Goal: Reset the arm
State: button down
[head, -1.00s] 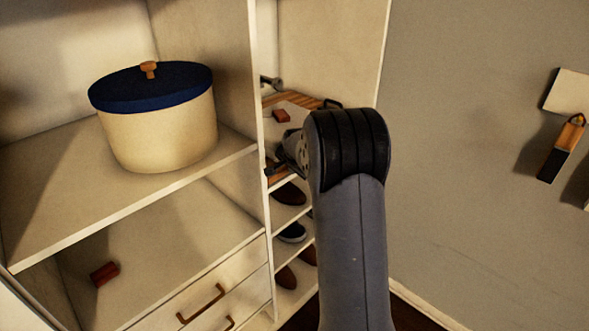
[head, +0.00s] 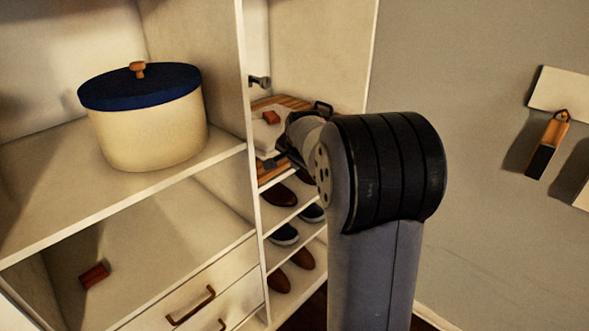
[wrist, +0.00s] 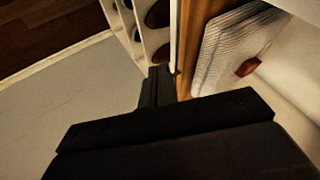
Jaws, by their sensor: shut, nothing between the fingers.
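My arm (head: 375,250) rises in the middle of the head view, with its large black joint in front of the wall. My gripper (wrist: 158,85) shows in the wrist view with its dark fingers together and nothing between them. It is near the front of the shelf with the wooden tray (head: 292,102); I cannot tell the exact gap. On the tray lies a folded white cloth (wrist: 226,50) with a small red-brown block (wrist: 248,67) on top.
A cream round box with a blue lid (head: 140,88) stands on the left shelf. A red block (head: 94,275) lies in the compartment below, above drawers (head: 190,305). Shoes (head: 284,234) fill the low shelves. The wall (head: 480,200) at right has hanging items (head: 547,145).

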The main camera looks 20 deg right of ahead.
jog(key=shift+s+a+r, duration=0.1)
jog(key=shift+s+r, duration=0.1)
jog(key=shift+r, duration=0.05)
